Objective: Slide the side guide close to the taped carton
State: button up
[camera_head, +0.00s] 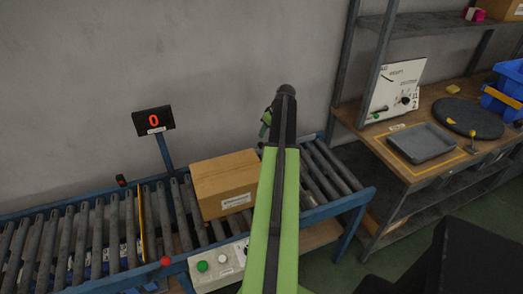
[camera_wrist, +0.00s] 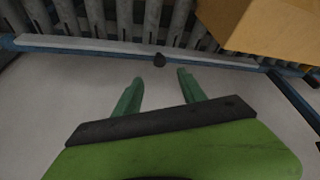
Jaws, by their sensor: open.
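The brown carton (camera_head: 222,180) sits on the rollers, left of my arm in the head view; a white label shows on its near side. It also shows at the top right of the wrist view (camera_wrist: 265,28). A pale strip (camera_wrist: 95,45) runs along the roller edge in the wrist view, with a dark knob (camera_wrist: 160,60); it looks like the side guide, but I cannot be sure. My gripper (camera_wrist: 159,82) is open and empty, its green fingers apart, with the knob just beyond and between the tips. My arm mostly hides the gripper (camera_head: 266,122) in the head view.
The roller conveyor (camera_head: 323,213) has blue rails. A thin yellow bar (camera_head: 141,225) stands across it at left. A display (camera_head: 154,121) reading 0 stands behind. A button box (camera_head: 218,262) is in front. A workbench (camera_head: 436,169) with a grey tray (camera_head: 423,143) is at right.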

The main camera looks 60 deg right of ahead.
aim_at(261, 144)
jog(key=b+x, duration=0.7)
jog(key=x, duration=0.3)
jog(key=shift+b, duration=0.35)
jog(key=shift+r, duration=0.1)
grip_shut()
jog(key=shift+a, duration=0.1)
dwell(0.5)
